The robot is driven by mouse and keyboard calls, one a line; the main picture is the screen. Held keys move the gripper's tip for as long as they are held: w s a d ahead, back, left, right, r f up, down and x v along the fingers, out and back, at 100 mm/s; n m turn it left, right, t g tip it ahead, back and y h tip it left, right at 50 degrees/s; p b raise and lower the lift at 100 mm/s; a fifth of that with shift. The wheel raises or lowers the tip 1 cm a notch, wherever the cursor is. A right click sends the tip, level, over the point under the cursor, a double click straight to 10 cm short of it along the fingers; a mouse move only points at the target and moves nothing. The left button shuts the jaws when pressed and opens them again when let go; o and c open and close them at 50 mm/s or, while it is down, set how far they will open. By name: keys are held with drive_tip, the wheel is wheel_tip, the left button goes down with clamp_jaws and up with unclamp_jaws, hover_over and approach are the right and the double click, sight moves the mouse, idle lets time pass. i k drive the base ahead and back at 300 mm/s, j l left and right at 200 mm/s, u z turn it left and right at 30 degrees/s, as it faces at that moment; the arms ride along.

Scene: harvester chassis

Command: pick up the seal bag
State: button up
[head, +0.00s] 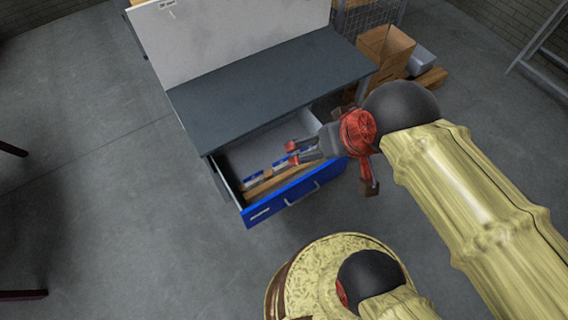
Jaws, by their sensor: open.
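The blue-fronted drawer (275,211) of the grey workbench is pulled open. Inside it lie small blue-and-pale flat items; one (253,181) is near the left side, another lies close to my gripper. One of these may be the seal bag, but they are too small to tell. My gripper (291,153) is open, with red fingertips, over the right part of the drawer. It points left, and nothing shows between its fingers. The gripper and wrist hide the drawer's right end.
Tan wooden strips (262,186) lie along the drawer's front inside. The workbench top (270,80) is bare and overhangs the drawer's back. Cardboard boxes (385,48) stand behind right.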

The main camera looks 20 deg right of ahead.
sight(278, 167)
drive_tip(key=i+u, duration=0.3)
drive_tip(key=u, duration=0.2)
drive_tip(key=i+l+u, duration=0.1)
drive_tip(key=i+u, duration=0.2)
drive_tip(key=u, duration=0.15)
